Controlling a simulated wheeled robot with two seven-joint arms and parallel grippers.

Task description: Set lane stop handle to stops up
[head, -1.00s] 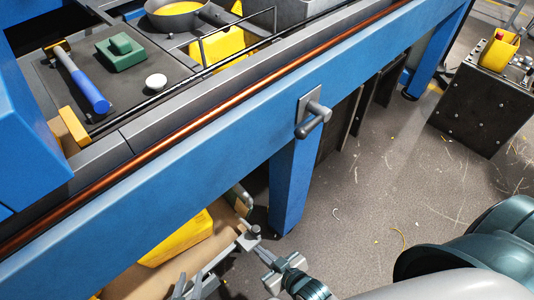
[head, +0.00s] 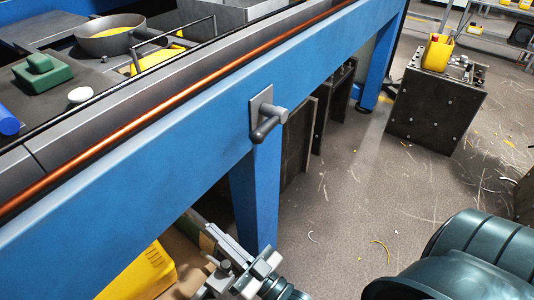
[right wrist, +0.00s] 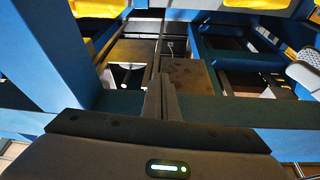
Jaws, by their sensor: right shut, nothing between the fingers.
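The lane stop handle (head: 266,122) is a grey lever with a round grip on a square plate, fixed to the side of the long blue beam. Its grip slants down and to the left in the head view. My right gripper (head: 214,234) is below and to the left of the handle, beside the blue leg, and does not touch the handle. Its fingers are shut and empty; they also show in the right wrist view (right wrist: 160,96). The handle cannot be made out in the right wrist view. My left gripper is not in view.
The blue beam (head: 150,185) runs diagonally, with a blue leg (head: 256,195) under the handle. A yellow container (head: 140,275) lies low at left. A dark block (head: 436,108) bearing a yellow can (head: 437,54) stands at right. The floor between is mostly clear.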

